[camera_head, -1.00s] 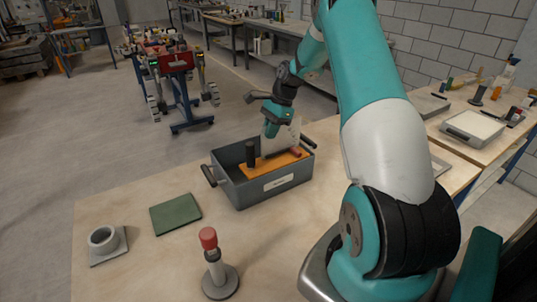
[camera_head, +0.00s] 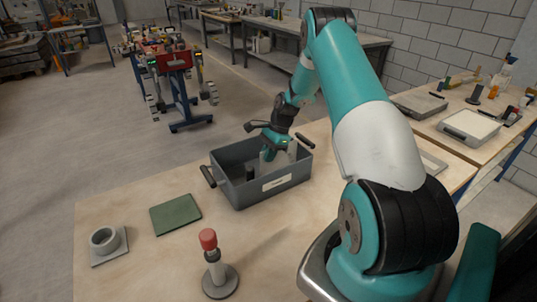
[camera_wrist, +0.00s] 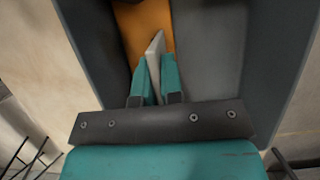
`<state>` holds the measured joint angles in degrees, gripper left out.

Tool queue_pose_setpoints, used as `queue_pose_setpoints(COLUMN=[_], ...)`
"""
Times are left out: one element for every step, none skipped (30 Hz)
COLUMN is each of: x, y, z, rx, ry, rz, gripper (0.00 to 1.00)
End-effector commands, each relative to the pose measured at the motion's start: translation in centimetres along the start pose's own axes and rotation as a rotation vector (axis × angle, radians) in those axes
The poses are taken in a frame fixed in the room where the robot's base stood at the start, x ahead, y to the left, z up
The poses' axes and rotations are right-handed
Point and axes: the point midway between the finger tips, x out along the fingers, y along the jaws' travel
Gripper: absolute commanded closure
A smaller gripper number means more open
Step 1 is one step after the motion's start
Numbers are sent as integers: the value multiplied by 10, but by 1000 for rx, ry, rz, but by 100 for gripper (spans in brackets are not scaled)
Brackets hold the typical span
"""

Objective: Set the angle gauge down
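The angle gauge appears to be the thin pale grey plate (camera_wrist: 155,52) between the two teal fingers in the wrist view. My gripper (camera_wrist: 155,72) is shut on it, and its pointed end sticks out past the fingertips. In the head view my gripper (camera_head: 272,155) reaches down into the grey bin (camera_head: 273,187), its tips hidden by the front wall. An orange surface (camera_wrist: 138,30) lies inside the bin ahead of the plate. Whether the plate touches it cannot be told. A dark knob (camera_head: 250,173) stands inside the bin.
The bin has black handles and stands on a wooden table (camera_head: 130,205). A green pad (camera_head: 175,213), a grey ring on a square plate (camera_head: 104,241) and a red-topped post (camera_head: 209,240) stand in front and left. Bin walls rise close around my gripper.

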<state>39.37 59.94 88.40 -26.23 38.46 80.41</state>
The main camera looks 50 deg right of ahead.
Motion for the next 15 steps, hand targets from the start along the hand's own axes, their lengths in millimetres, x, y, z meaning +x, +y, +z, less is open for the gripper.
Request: queue_pose_setpoints(x=[0, 0, 0, 0, 0, 0, 0, 0, 0, 0, -1, -2, -4, -5, -9], y=[0, 0, 0, 0, 0, 0, 0, 0, 0, 0, 0, 0, 0, 0, -1], z=[0, 0, 0, 0, 0, 0, 0, 0, 0, 0, 0, 1, 2, 1, 0], rx=[0, 0, 0, 0, 0, 0, 0, 0, 0, 0, 0, 0, 0, 0, 0], ry=[0, 0, 0, 0, 0, 0, 0, 0, 0, 0, 0, 0, 0, 0, 1], rz=[0, 0, 0, 0, 0, 0, 0, 0, 0, 0, 0, 0, -1, -2, -3], gripper=[84, 77, 68, 67, 67, 67, 67, 67, 67, 67, 67, 67, 67, 67, 67])
